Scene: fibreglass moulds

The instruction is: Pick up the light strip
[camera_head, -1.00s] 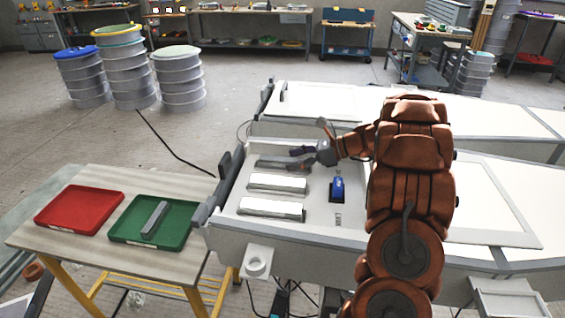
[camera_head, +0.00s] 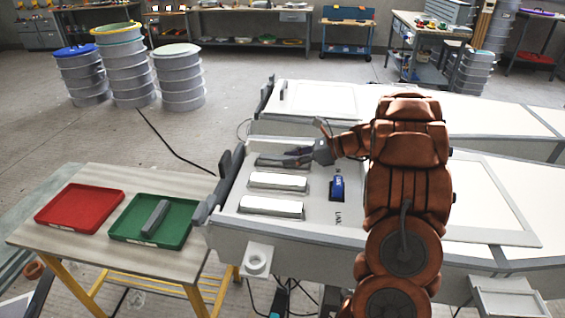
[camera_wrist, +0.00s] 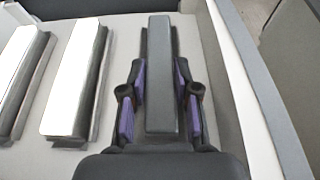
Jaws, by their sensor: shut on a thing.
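A dark grey, unlit light strip (camera_wrist: 161,80) lies between the purple-padded fingers of my gripper (camera_wrist: 159,98) in the wrist view. In the head view my gripper (camera_head: 296,156) is low over this strip, at the far end of the row, and partly hides it. The gripper is shut on the strip, which is still down at the panel. Two bright white strips lie beside it on the panel: the middle one (camera_head: 277,181) and the near one (camera_head: 271,206). They also show at left in the wrist view.
A blue device (camera_head: 337,188) sits on the panel right of the strips. A raised grey edge (camera_head: 226,178) borders the panel at left. The table at left holds an empty red tray (camera_head: 80,208) and a green tray (camera_head: 181,232) with a grey strip (camera_head: 155,218) in it.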

